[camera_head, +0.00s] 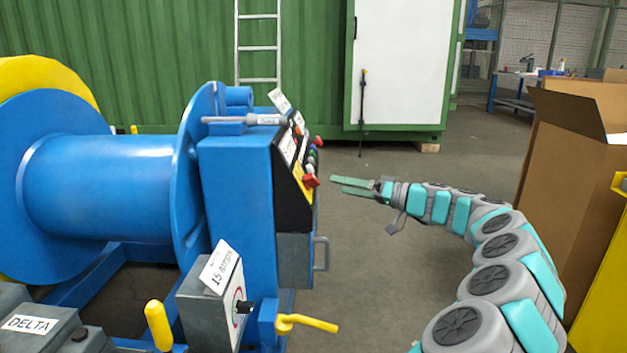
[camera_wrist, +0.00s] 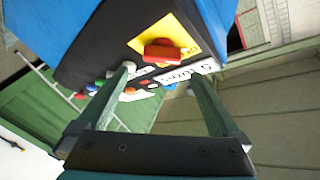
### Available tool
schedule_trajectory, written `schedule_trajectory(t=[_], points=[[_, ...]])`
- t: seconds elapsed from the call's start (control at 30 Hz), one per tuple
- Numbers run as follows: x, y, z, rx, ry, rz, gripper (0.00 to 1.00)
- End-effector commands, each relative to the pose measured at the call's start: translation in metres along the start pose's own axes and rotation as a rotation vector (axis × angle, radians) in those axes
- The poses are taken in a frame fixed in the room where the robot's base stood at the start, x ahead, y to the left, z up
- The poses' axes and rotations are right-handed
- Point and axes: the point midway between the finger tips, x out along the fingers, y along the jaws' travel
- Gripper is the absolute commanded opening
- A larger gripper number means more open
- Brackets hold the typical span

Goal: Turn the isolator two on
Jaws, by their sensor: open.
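A red rotary handle (camera_wrist: 162,52) on a yellow plate (camera_wrist: 150,30) shows in the wrist view, on the dark sloping face of a control panel. In the head view this red handle (camera_head: 310,181) sits at the near end of the panel (camera_head: 290,205) on the blue machine. I cannot read which isolator it is. My gripper (camera_head: 337,185) is open and empty, just right of the handle and apart from it. In the wrist view the handle lies beyond and between the fingertips of my gripper (camera_wrist: 161,76).
Several coloured buttons (camera_head: 314,152) line the panel. A grey box (camera_head: 212,305) with a dark knob (camera_head: 244,307) stands lower, beside a yellow lever (camera_head: 308,322). A cardboard box (camera_head: 570,170) stands right of my arm. The floor between is clear.

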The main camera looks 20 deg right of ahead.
Motion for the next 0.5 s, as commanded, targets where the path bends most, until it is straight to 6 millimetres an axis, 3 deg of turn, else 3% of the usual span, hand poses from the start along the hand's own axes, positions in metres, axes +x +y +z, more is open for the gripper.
schedule_trajectory(t=[0.5], points=[[0.068,-0.002,0.0,0.001,-0.003,-0.003,1.0]])
